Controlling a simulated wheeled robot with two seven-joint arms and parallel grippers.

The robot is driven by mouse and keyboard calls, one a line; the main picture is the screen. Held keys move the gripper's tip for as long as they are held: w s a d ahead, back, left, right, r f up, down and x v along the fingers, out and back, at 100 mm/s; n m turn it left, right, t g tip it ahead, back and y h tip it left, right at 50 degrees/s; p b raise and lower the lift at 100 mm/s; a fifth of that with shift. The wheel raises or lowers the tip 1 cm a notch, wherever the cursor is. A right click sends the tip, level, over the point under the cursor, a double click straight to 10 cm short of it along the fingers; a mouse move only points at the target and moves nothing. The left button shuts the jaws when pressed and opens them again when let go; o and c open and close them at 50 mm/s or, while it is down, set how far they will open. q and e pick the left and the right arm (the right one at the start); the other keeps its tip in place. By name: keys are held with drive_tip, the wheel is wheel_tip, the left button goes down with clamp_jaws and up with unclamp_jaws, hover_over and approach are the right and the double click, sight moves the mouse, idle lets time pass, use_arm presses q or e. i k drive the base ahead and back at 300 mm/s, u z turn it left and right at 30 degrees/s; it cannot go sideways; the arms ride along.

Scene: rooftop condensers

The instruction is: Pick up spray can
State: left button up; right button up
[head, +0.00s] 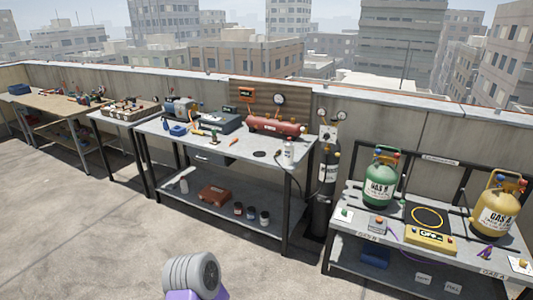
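A white can with a dark label (288,153), which looks like the spray can, stands upright near the right front corner of the middle workbench (215,150). Its label is too small to read. It stands apart from the red air tank (275,125) behind it.
A dark gas cylinder (325,190) stands right of the bench. Further right, a low table (390,262) carries a green gas bottle (380,183) and a yellow one (497,210). A red case (215,194) lies on the bench's lower shelf. The floor in front (90,240) is clear.

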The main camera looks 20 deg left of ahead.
sight(289, 151)
drive_tip(key=u, duration=1.05)
drive_tip(key=i, duration=0.95)
drive_tip(key=u, duration=0.5)
drive_tip(key=i, duration=1.25)
drive_tip(key=z, duration=0.65)
